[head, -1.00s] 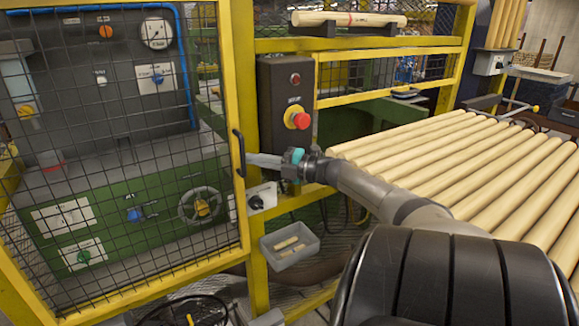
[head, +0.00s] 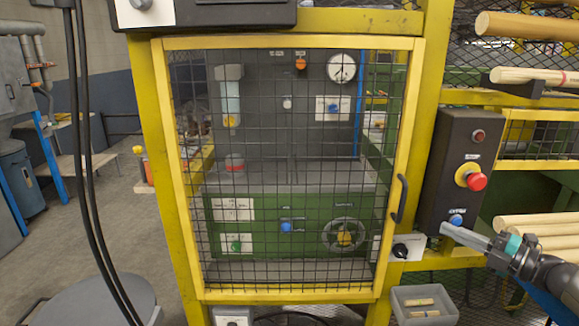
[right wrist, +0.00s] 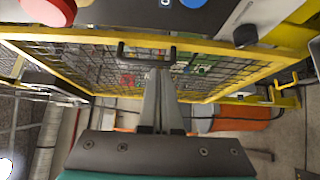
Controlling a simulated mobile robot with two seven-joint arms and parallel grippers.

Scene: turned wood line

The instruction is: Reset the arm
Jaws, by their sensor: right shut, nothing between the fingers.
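My right gripper (head: 450,225) comes in from the right in the head view, its fingers pointing left. It is shut and empty. Its tips show in front of the lower end of the black control box (head: 449,150), near the blue button (head: 456,220). In the right wrist view the shut fingers (right wrist: 160,78) point toward the black door handle (right wrist: 147,46); I cannot tell how much space is between them. The handle also shows in the head view (head: 399,199), left of the fingertips. My left gripper is not in view.
A yellow-framed mesh door (head: 408,110) stands shut before the green machine (head: 265,235). A red stop button (head: 474,180) and black rotary switch (head: 400,251) are near my right gripper. A grey bin (head: 425,317) hangs below. Wooden rods (head: 545,222) lie at right. Open floor lies left.

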